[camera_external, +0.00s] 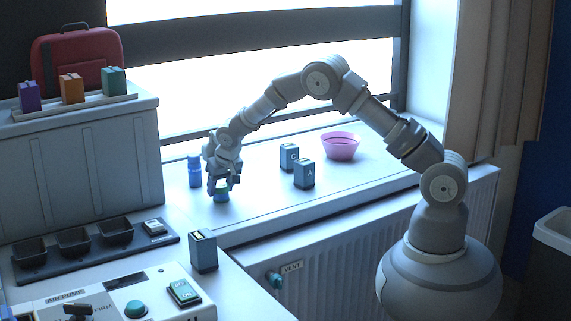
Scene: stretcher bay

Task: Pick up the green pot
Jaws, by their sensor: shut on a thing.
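The green pot (221,193) is a small item with a green upper part and a blue lower part on the window-side shelf, towards its left end. My gripper (221,183) points down over it and is shut on it. The fingers cover part of the pot's top. The pot's base looks to be at or very close to the shelf surface; I cannot tell whether it touches.
A blue bottle (194,171) stands just left of my gripper. Two blue blocks (304,174) and a pink bowl (341,146) stand to the right on the shelf (262,205). A dark tray (60,267) and a control panel (110,300) lie in front left.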

